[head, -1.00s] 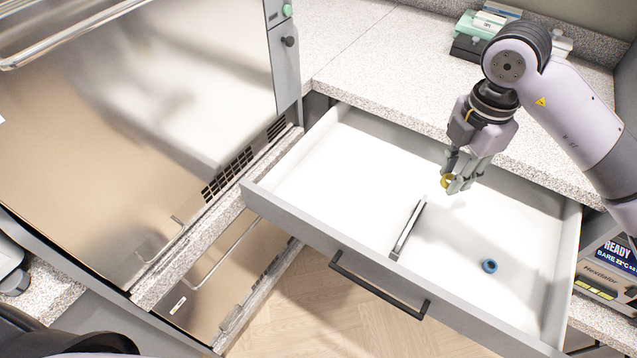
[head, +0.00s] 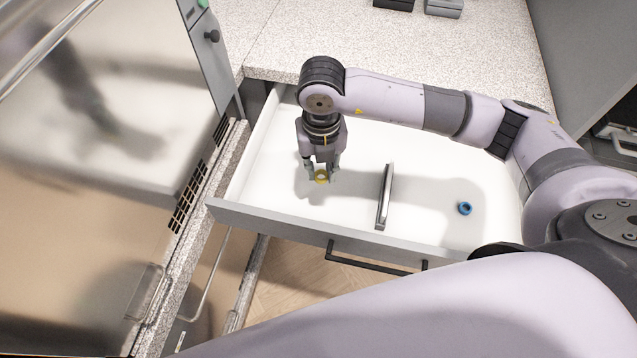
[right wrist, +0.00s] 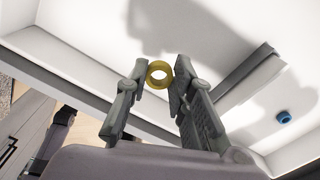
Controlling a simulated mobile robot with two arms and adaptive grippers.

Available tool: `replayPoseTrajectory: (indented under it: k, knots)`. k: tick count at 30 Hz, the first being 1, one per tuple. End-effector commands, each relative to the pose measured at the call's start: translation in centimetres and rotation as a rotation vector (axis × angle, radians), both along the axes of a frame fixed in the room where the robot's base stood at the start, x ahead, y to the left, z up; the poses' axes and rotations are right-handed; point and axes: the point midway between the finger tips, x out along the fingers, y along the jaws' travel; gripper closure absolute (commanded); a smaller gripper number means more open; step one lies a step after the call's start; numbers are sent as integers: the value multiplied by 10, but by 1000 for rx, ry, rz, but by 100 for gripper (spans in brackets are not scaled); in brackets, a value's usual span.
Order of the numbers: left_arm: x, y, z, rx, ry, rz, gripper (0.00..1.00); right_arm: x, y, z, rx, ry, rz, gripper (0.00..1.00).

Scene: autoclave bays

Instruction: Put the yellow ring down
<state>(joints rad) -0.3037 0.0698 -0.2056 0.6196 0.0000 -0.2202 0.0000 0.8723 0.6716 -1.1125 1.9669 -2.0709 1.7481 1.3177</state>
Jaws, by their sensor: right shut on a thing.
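The yellow ring (head: 321,177) is held between the fingertips of my right gripper (head: 321,172), over the left compartment of the open drawer (head: 285,219). In the right wrist view the ring (right wrist: 159,72) shows between the two fingertips (right wrist: 160,82), its hole visible, with white drawer floor behind it. The gripper points down. Its exact height above the floor is hard to tell. A grey divider (head: 384,197) stands to the right of the gripper. My left gripper is not in view.
A blue ring (head: 464,208) lies on the drawer floor right of the divider. The floor around the held ring is clear. A steel autoclave front (head: 130,150) stands to the left, and a speckled counter (head: 400,45) lies behind the drawer.

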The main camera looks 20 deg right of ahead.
Motion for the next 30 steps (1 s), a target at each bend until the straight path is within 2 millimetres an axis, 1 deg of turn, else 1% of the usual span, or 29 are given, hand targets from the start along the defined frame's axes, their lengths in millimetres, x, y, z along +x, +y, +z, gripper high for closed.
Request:
replayPoseTrajectory:
  k: [1,3,6,11,15,17,20,26,30]
  knots:
    - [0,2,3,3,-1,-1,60,-1,0,-11,-2,5,-1,87]
    - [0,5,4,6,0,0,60,-1,0,-24,-1,3,-2,87]
    - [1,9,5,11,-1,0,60,0,0,-36,-1,1,-2,87]
    - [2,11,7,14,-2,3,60,0,0,-50,-1,2,-2,87]
    - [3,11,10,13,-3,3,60,0,0,-72,-1,3,-3,87]
    - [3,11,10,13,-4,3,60,0,0,-78,0,2,-2,87]
    - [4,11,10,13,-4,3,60,0,0,-84,0,0,0,87]
    - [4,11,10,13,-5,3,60,0,0,-84,0,-1,0,87]
    - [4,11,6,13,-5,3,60,0,0,-88,0,-1,-1,87]
